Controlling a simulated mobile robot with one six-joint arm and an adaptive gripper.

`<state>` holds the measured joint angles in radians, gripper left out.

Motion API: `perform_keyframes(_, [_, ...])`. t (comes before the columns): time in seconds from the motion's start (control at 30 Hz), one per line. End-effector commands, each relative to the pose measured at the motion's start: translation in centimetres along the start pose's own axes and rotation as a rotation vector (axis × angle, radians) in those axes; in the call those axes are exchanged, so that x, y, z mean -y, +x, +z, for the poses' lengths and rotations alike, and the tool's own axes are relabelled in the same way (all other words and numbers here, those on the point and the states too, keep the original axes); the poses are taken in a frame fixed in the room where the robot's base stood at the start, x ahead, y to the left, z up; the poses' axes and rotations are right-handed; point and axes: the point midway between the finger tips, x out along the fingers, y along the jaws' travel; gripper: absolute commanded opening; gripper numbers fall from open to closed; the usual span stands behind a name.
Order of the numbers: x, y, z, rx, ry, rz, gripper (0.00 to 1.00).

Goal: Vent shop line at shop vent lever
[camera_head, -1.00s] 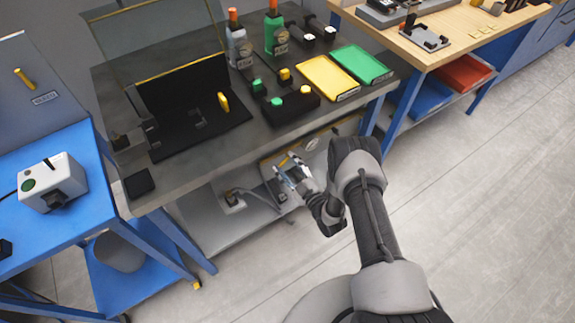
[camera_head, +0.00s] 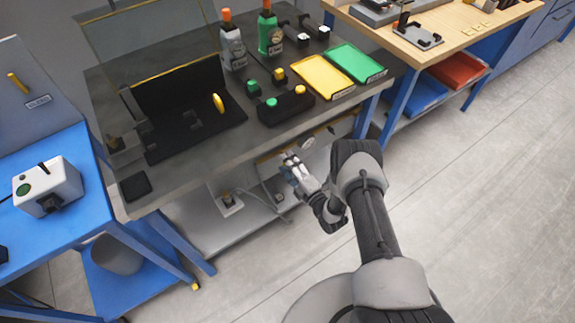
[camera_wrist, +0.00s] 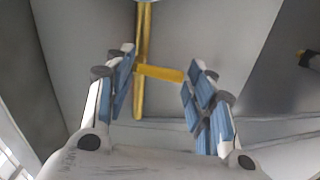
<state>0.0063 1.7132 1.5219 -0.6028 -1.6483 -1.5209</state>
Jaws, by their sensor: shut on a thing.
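In the wrist view a yellow lever (camera_wrist: 160,73) has a short crossbar standing out from a long yellow upright bar. My gripper (camera_wrist: 160,85) has its blue-padded fingers on either side of the crossbar and is shut on it. The right finger touches the crossbar's end; the left finger is beside the upright bar. In the head view my gripper (camera_head: 290,166) is under the front edge of the dark workbench (camera_head: 190,172). The lever cannot be made out clearly there behind the fingers.
The bench carries a black button box (camera_head: 285,108), a yellow tray (camera_head: 322,76) and a green tray (camera_head: 355,62). A grey lower shelf (camera_head: 235,220) lies below it. A blue table (camera_head: 75,215) stands left. The floor (camera_head: 470,210) at right is clear.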

Motion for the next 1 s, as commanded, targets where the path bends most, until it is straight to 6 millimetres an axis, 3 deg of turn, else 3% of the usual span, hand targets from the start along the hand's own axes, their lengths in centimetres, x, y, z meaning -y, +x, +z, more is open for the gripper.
perform_keyframes(0.3, [0.06,-0.02,0.24,0.0,-0.103,-0.002,0.26])
perform_keyframes(0.8, [0.07,-0.03,0.28,0.0,-0.12,-0.002,0.26])
perform_keyframes(0.83, [0.07,-0.03,0.28,0.0,-0.12,-0.002,0.51])
perform_keyframes(1.0, [0.04,-0.03,0.27,0.0,-0.119,-0.001,0.62])
